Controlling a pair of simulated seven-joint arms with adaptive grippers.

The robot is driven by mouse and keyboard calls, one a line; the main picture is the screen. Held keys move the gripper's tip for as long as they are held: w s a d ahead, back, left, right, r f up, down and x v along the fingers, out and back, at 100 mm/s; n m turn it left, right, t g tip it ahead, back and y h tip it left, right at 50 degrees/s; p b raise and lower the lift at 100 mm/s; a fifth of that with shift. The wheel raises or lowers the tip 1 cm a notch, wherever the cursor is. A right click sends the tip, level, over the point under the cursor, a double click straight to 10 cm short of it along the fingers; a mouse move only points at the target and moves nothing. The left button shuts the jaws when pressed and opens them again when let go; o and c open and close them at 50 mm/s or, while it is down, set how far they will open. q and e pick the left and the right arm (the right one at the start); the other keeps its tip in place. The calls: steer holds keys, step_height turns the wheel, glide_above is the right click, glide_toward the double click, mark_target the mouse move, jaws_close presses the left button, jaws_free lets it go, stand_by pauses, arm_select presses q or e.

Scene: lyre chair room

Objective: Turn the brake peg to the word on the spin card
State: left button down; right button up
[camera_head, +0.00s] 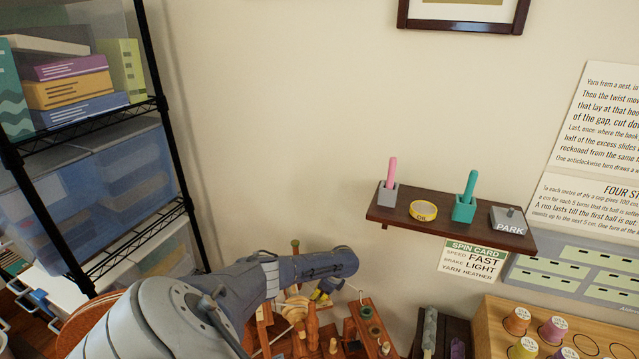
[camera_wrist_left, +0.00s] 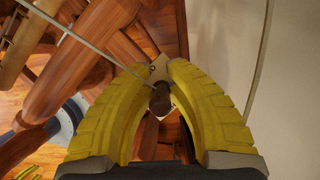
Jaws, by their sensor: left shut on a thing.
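The spin card (camera_head: 472,262) hangs under the wall shelf and reads speed FAST, brake LIGHT, yarn HEATHER. My left gripper (camera_head: 325,290) is low in the middle of the head view, at the wooden spinning wheel. In the left wrist view its yellow fingers (camera_wrist_left: 162,82) are shut on a small dark brown knob, seemingly the brake peg (camera_wrist_left: 160,102). A pale square plate (camera_wrist_left: 159,70) shows behind the peg. Its markings are hidden or too small to read. My right gripper is in neither view.
A dark wall shelf (camera_head: 440,222) holds a pink tool, a teal tool, a yellow tape roll and a grey PARK block (camera_head: 508,222). A wooden rack (camera_head: 500,330) with spools stands at lower right. A black wire shelf (camera_head: 120,130) stands at left. A thin strand passes close by the fingers.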

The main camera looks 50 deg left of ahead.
arm_select(q)
steer(key=n, duration=0.2)
steer(key=n+g+h, duration=0.1)
steer(key=n, duration=0.1)
steer(key=shift+s+d+n+g, duration=0.2)
steer(key=shift+n+g, duration=0.1)
stand_by(0.4)
steer(key=c, duration=1.3)
jaws_free()
steer(key=v, duration=1.2)
steer(key=shift+a, duration=0.15)
